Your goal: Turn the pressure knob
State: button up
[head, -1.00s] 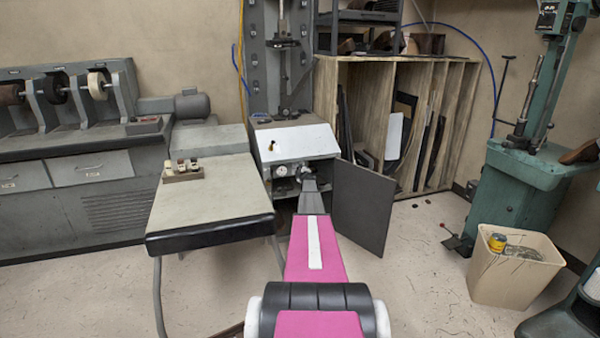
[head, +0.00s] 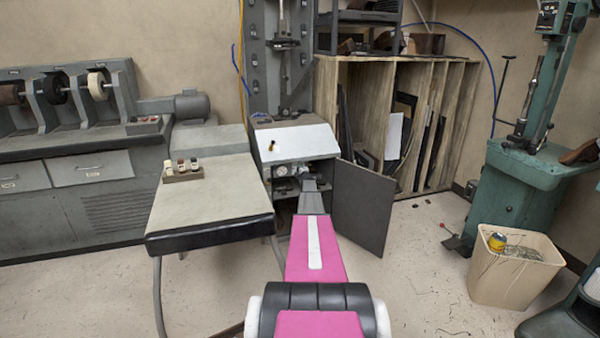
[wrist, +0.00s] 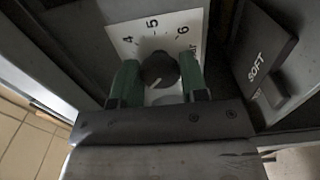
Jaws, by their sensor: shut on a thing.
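The pressure knob (wrist: 158,70) is a round dark knob with a pale pointer line, in front of a white dial plate (wrist: 165,30) marked 4, 5 and 6 in the wrist view. My gripper (wrist: 159,82) has a green finger on each side of the knob and is shut on it. The pointer line slants, its lower end toward the left. In the head view my gripper (head: 306,172) reaches into the open front of the grey machine (head: 297,143). The knob cannot be made out there behind my gripper.
A round gauge (head: 281,170) sits left of my gripper. A dark open door (head: 360,208) stands close on the right of my arm. A grey table (head: 215,200) is close on the left. A block marked SOFT (wrist: 262,55) is right of the knob in the wrist view.

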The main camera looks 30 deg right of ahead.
jog(key=o, duration=0.9)
jog(key=shift+a, duration=0.1)
jog(key=v, duration=1)
jog(key=shift+s+a, duration=0.15)
jog(key=shift+s, duration=0.15)
jog(key=shift+s, duration=0.1)
